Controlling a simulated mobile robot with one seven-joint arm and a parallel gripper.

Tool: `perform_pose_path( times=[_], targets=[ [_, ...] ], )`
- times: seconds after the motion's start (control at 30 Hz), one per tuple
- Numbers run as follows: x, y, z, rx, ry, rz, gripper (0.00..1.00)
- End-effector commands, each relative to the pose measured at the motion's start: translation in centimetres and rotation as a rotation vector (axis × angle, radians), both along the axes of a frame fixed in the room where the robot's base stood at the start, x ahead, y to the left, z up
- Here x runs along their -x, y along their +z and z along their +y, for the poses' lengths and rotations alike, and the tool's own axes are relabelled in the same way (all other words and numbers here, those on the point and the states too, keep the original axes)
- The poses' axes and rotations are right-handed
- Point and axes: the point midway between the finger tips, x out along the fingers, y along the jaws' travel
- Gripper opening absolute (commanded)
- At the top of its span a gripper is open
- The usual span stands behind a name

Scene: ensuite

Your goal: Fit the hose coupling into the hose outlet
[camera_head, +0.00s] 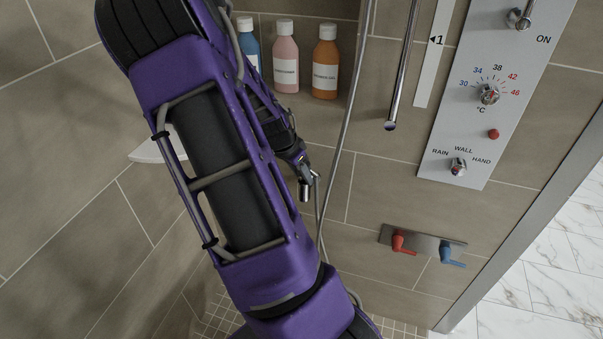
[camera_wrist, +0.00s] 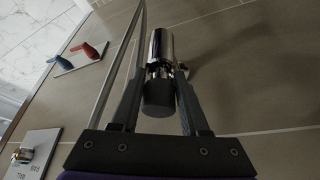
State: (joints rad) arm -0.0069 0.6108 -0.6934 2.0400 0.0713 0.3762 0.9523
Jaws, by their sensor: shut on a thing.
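My gripper (camera_head: 303,170) is near the tiled wall, below the bottles and left of the control panel. In the wrist view its two fingers (camera_wrist: 160,90) are closed on the sides of a hose coupling with a dark cylindrical end (camera_wrist: 159,98). A bright chrome cylinder (camera_wrist: 160,46) lies straight beyond it, and small chrome parts show between them. In the head view a short chrome cylinder (camera_head: 305,190) shows below the fingertips. I cannot clearly pick out the hose outlet or tell whether the coupling touches it.
A grey hose (camera_head: 347,110) hangs close to the right of my gripper. Three bottles (camera_head: 325,62) stand in a niche. The control panel (camera_head: 470,120) and red and blue levers (camera_head: 425,244) are to the right. A white corner shelf (camera_head: 152,151) is behind my arm.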

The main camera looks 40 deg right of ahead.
Motion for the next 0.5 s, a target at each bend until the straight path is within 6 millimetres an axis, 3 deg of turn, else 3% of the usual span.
perform_pose_path(
  times=[0.23, 0.5],
  targets=[
    [0.1, -0.2, 0.1, -0.002, 0.0, 0.003, 0.0],
    [0.1, 1.1, 0.1, -0.002, 0.0, 0.003, 0.0]
  ],
)
